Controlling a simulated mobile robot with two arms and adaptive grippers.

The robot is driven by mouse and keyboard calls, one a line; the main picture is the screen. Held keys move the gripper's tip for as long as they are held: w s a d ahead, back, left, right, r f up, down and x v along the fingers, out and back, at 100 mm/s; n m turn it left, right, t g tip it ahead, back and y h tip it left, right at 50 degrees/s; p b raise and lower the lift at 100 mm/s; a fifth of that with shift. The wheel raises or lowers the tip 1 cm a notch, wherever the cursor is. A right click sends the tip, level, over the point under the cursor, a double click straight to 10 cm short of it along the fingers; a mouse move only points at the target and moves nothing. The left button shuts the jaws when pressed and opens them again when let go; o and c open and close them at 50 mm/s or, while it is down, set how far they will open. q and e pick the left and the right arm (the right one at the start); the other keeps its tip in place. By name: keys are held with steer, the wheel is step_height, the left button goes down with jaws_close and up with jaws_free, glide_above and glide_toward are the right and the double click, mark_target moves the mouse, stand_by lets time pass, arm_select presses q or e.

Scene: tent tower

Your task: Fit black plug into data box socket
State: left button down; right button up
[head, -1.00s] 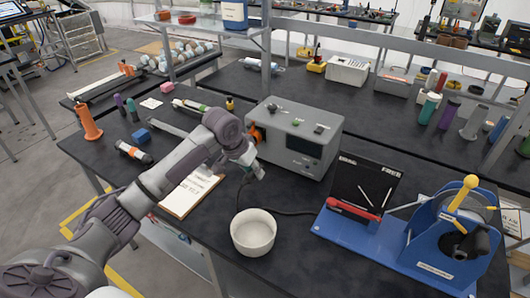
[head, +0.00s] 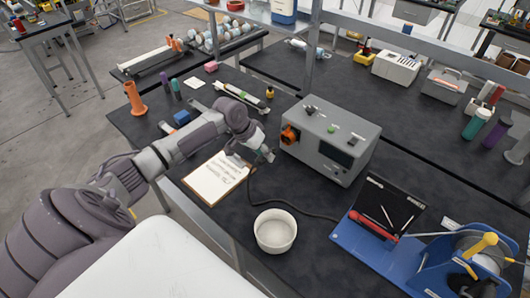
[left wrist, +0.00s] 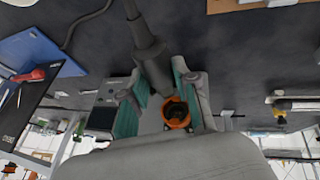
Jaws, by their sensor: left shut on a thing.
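The grey data box (head: 330,138) stands on the black bench in the head view. Its orange socket (head: 289,135) is on its left side and also shows as an orange ring in the left wrist view (left wrist: 176,112). My left gripper (head: 266,156) is just left of and below the socket in the head view. In the left wrist view, its teal-padded fingers (left wrist: 158,98) are shut on the black plug (left wrist: 151,58). The plug appears just short of the socket ring; I cannot tell whether they touch. My right gripper is not in view.
A black cable (head: 300,210) runs from near my left gripper along the bench. A white bowl (head: 275,231) and a clipboard (head: 216,178) lie in front of the box. A blue board (head: 370,248) with a red-handled tool is at right.

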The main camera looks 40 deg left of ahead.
arm_select(q)
steer(key=shift+r+p, duration=0.15)
steer(key=shift+p, duration=0.15)
steer(key=shift+w+f+b, duration=0.25)
steer(key=shift+w+b, duration=0.05)
steer(key=shift+w+d+r+b, duration=0.15)
steer(key=shift+w+b, duration=0.5)
steer(key=shift+w, duration=0.65)
steer(key=shift+w+d+f+b, duration=0.1)
steer(key=shift+w+b, duration=0.55)
steer(key=shift+w, duration=0.65)
steer(key=shift+r+p, duration=0.15)
steer(key=shift+p, duration=0.85)
steer(key=shift+w+b, duration=0.75)
steer(key=shift+w, duration=0.15)
steer(key=shift+w+d+b, duration=0.1)
steer(key=shift+w+b, duration=0.25)
steer(key=shift+w, duration=0.05)
